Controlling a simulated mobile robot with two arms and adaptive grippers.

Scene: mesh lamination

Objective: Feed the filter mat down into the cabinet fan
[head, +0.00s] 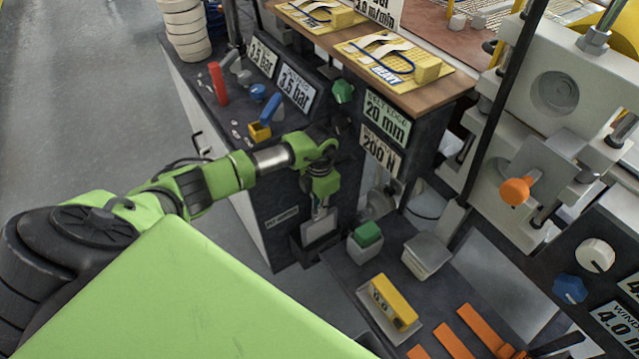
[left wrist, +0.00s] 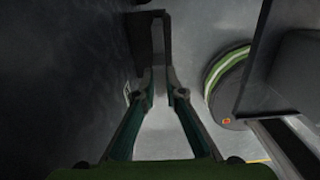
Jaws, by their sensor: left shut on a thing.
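In the head view, my left gripper (head: 324,207) points down beside the dark front of the console. It is shut on a light grey filter mat (head: 319,229), a small flat panel hanging below the fingers. The mat's lower edge is at a dark housing (head: 308,252) low on the console, which looks like the cabinet fan. I cannot tell how far the mat is inside it. In the left wrist view, both fingers (left wrist: 159,88) close in toward a dark frame (left wrist: 168,40); the mat is hard to make out there. My right gripper is not in view.
The console cabinet (head: 285,213) stands close to the left gripper. A round green-rimmed object (left wrist: 225,80) lies right of the fingers.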

